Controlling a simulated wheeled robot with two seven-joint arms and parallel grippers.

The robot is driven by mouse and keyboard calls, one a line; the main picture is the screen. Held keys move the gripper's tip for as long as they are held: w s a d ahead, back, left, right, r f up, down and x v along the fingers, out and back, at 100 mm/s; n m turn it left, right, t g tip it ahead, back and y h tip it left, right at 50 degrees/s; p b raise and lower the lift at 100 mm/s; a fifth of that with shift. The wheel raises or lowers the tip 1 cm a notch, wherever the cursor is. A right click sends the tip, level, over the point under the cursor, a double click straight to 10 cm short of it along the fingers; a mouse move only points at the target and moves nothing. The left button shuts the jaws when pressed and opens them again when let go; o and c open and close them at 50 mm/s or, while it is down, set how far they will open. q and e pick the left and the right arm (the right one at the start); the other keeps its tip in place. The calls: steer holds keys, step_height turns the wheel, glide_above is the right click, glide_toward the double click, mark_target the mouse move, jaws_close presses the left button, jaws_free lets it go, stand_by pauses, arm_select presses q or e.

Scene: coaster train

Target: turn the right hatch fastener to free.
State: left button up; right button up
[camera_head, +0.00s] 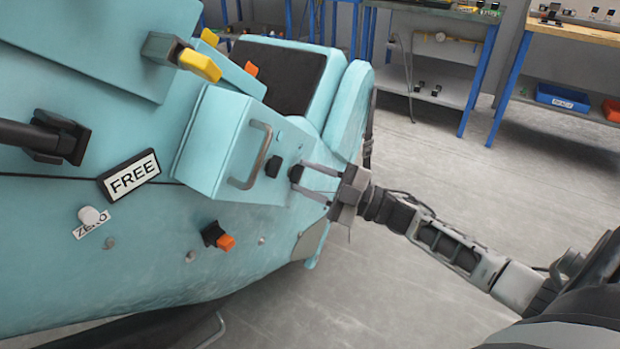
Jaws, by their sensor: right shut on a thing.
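My right gripper (310,182) reaches in from the right. Its two grey fingers are closed around a small black fastener (296,173) at the right end of the light blue hatch box. A second black fastener (273,166) sits just left of it, next to the grey bar handle (250,155). Which way the held fastener is turned cannot be made out. My left gripper is not in view.
The car body carries a yellow-tipped lever (200,65), a black rod with a block (60,138), an orange-tipped knob (225,241) and a ZERO label (91,222). Open grey floor (450,160) lies to the right. Workbenches (570,30) stand behind.

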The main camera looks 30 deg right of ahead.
steer(key=o, duration=1)
steer(key=shift+s, duration=0.1)
arm_select(q)
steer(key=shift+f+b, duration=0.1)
steer(key=shift+b, duration=0.3)
arm_select(e)
steer(key=v, duration=1.6)
steer(key=shift+a, duration=0.1)
steer(key=shift+a, duration=0.1)
